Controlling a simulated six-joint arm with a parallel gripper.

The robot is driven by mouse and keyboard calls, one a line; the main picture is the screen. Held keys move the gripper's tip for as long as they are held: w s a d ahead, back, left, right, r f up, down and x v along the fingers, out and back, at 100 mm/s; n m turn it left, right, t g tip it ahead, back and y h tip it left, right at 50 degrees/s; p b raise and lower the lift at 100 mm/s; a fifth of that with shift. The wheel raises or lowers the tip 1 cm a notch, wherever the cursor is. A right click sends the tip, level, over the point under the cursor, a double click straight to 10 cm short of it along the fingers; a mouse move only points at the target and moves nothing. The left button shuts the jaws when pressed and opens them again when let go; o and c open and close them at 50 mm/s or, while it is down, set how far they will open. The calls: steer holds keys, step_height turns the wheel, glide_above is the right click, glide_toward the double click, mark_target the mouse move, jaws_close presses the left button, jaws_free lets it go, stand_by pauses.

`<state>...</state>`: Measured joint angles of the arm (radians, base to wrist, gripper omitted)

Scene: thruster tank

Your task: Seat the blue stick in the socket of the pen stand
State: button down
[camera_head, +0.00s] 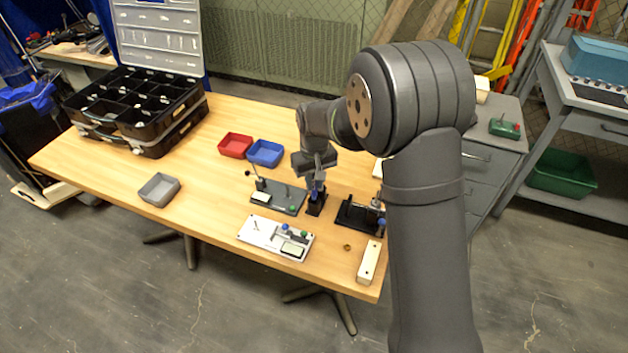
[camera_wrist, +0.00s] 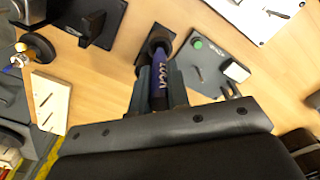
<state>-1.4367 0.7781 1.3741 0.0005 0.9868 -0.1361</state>
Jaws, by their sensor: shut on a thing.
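My gripper (camera_head: 317,183) is shut on the blue stick (camera_wrist: 159,80), which carries pale lettering. In the head view the stick shows only as a small blue patch between the fingers. The black pen stand (camera_head: 316,207) is on the table directly below my gripper. In the wrist view my gripper's fingers (camera_wrist: 160,88) flank the stick, and its far end meets the dark top of the pen stand (camera_wrist: 155,37). The socket is hidden behind the stick, so I cannot tell whether the tip is inside it or just above it.
Red (camera_head: 235,146) and blue (camera_head: 265,153) trays lie behind.

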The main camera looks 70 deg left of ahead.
mark_target(314, 195)
steer(key=shift+f, duration=0.3)
steer(key=shift+f, duration=0.35)
steer(key=shift+f, duration=0.15)
stand_by(0.4)
steer(key=shift+f, duration=0.6)
steer(key=shift+f, duration=0.2)
steer(key=shift+f, duration=0.4)
steer(key=shift+f, duration=0.3)
stand_by(0.5)
